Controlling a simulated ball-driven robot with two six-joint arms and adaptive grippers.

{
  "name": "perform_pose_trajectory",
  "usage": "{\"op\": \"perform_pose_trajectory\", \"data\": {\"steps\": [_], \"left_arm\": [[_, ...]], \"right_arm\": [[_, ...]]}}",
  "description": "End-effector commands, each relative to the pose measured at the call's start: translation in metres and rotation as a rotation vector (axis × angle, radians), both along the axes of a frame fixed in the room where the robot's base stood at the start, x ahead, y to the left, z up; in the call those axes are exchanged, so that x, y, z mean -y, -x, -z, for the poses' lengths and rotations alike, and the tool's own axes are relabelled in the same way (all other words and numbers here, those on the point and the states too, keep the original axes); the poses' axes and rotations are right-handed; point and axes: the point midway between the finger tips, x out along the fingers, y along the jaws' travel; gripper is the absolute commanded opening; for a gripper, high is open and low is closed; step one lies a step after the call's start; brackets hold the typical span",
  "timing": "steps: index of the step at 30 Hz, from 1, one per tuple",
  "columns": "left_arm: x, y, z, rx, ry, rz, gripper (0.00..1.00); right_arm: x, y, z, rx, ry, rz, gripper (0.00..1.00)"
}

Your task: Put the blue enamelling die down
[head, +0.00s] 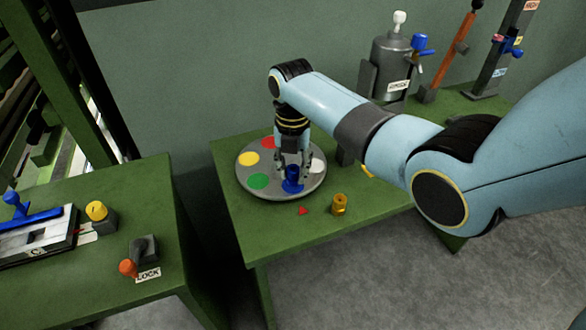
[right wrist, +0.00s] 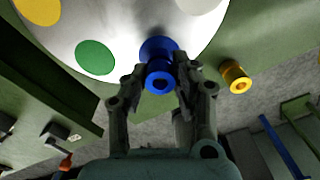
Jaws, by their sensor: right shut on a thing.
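The blue enamelling die (head: 292,173) is between the fingers of my right gripper (head: 292,166), low over the round grey disc (head: 256,188). My right gripper is shut on the die. The die looks upright over the blue spot (head: 290,187) near the disc's front right edge. I cannot tell whether it touches the disc. In the right wrist view the die (right wrist: 160,77) shows its holed end between the fingertips (right wrist: 160,72), with blue beyond it. My left gripper is not in view.
The disc also has yellow, red, green and white spots. A brass die (head: 339,204) and a small red marker (head: 303,211) are on the green table (head: 285,237) in front of it. A grey canister (head: 391,65) and levers stand behind. A second green bench (head: 160,195) is at left.

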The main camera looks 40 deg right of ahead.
Motion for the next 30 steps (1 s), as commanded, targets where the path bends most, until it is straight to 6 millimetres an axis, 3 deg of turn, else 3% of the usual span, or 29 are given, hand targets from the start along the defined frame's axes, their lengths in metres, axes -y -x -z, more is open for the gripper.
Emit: {"op": "perform_pose_trajectory", "data": {"steps": [12,13,18,26,30], "left_arm": [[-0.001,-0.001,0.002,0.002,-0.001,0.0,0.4],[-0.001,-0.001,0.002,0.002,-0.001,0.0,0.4],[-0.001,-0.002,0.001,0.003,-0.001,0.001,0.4],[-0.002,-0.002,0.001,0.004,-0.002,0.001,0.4],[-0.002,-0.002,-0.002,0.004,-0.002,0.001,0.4]], "right_arm": [[0.0,0.0,0.008,0.001,0.0,0.0,0.0],[0.0,0.0,0.008,0.001,0.0,0.0,0.28],[0.0,0.0,0.007,0.001,0.0,0.0,0.5],[0.0,0.0,0.007,0.001,0.0,0.0,0.5],[0.0,-0.001,-0.005,0.003,0.0,0.001,0.5]]}}
